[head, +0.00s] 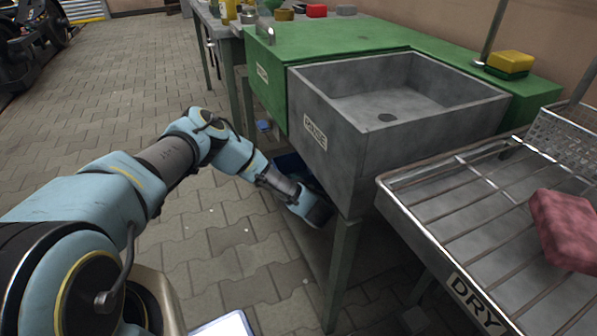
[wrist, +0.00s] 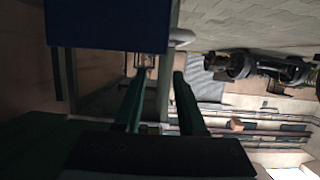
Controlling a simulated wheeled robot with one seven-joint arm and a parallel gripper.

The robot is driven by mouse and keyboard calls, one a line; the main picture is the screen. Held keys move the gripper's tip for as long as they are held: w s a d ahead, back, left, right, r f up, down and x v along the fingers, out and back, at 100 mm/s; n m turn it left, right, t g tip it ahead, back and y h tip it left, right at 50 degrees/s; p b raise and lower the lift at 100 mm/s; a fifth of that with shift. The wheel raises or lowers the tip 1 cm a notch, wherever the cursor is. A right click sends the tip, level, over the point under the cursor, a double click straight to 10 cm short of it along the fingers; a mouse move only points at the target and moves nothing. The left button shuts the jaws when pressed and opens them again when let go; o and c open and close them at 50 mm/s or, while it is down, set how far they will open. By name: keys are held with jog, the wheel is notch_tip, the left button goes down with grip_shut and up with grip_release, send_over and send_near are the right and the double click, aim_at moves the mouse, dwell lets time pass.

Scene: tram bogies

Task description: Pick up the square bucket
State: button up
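A dark blue box-like thing (head: 290,164), likely the square bucket, shows under the sink in the head view, mostly hidden behind my arm. In the wrist view a flat blue face (wrist: 106,24) fills the top left, just past my fingertips. My gripper (wrist: 161,76) has its two fingers apart, with only background between them. In the head view my gripper (head: 319,216) is low under the sink, beside a leg, and its fingers cannot be made out. I cannot tell whether the fingers touch the blue thing.
The grey sink (head: 345,135) and its front leg (head: 342,270) stand close to my gripper. A wire drying rack (head: 450,215) with a pink sponge (head: 565,230) is at the right. A green counter (head: 330,35) is behind. The paved floor at left is open.

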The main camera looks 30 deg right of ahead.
jog(key=x, duration=0.3)
jog(key=b+x, duration=0.1)
jog(key=x, duration=0.3)
jog(key=b+x, duration=0.1)
jog(key=x, duration=0.2)
jog(key=shift+w+a+f, duration=0.15)
jog(key=shift+a+f, duration=0.15)
jog(key=shift+f, duration=0.05)
jog(key=shift+w+d, duration=0.1)
jog(key=shift+w, duration=0.25)
grip_shut()
dwell(0.8)
